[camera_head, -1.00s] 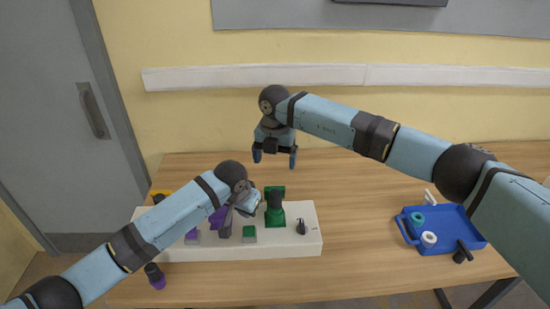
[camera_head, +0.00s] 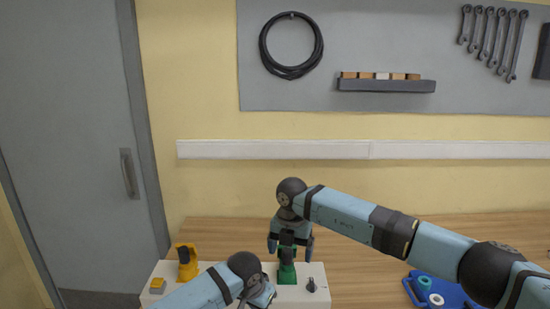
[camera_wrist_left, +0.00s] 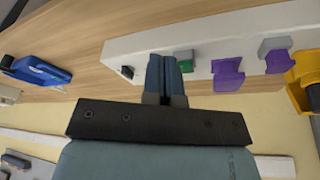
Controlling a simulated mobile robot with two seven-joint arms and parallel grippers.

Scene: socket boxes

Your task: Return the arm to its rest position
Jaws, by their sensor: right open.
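My right gripper (camera_head: 290,247) is open in the head view. It hangs over the rear of the white socket box (camera_head: 318,295), and its fingers overlap the green socket piece with a dark part (camera_head: 288,272) in the picture. I cannot tell whether they touch. My left gripper is low in the head view, partly cut off by the bottom edge. In the left wrist view its blue fingers (camera_wrist_left: 165,75) lie close together, with no object visible between them. They overlap the white box in the picture. A green block (camera_wrist_left: 184,61) and purple pieces (camera_wrist_left: 228,75) show beside them.
A yellow piece (camera_head: 187,262) stands at the box's left end, and a black knob (camera_head: 311,286) is at its right. A blue tray (camera_head: 422,289) with small parts lies right, partly behind my right arm. The wooden table is clear behind the box. The wall is beyond.

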